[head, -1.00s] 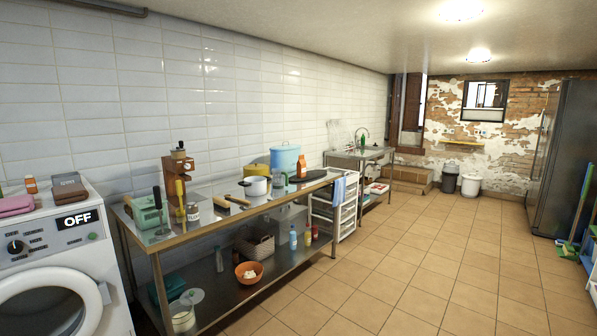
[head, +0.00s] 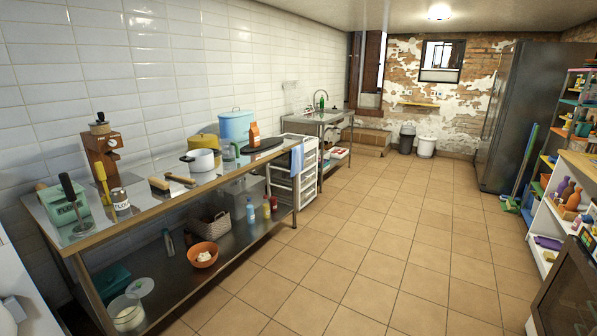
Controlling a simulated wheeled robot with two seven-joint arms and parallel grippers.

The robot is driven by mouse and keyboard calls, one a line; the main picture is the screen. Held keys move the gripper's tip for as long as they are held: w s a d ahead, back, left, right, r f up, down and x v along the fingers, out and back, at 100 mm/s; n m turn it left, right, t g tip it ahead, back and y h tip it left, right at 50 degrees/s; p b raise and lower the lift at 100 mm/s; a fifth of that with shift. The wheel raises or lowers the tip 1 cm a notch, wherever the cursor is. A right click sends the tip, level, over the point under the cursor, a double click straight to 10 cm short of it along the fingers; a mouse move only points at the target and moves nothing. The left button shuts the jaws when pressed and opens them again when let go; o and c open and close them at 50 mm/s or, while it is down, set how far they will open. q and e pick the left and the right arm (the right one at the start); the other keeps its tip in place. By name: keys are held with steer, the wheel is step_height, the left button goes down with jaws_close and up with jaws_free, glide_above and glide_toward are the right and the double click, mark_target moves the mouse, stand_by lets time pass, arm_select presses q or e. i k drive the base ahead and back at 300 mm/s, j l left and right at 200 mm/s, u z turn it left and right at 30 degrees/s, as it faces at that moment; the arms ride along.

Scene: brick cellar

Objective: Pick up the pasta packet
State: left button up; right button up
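An orange-brown packet (head: 254,134) stands upright at the far end of the metal worktable (head: 150,209), beside a blue lidded container (head: 236,127) and at the edge of a dark flat round item (head: 262,146). It looks like the pasta packet, but its label is too small to read. Neither of my grippers is in view.
A white pot (head: 201,160), a brush (head: 160,186), a flour tin (head: 120,199) and a coffee grinder (head: 103,155) stand on the worktable. White drawers (head: 305,170) stand beyond it. Shelves (head: 548,236) line the right. The tiled floor (head: 340,255) between is clear.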

mark_target(254, 132)
steer(key=i+l, duration=0.1)
steer(key=i, duration=0.65)
steer(key=i+l, duration=0.1)
steer(key=i, duration=0.6)
steer(key=i+l, duration=0.1)
steer(key=i, duration=0.65)
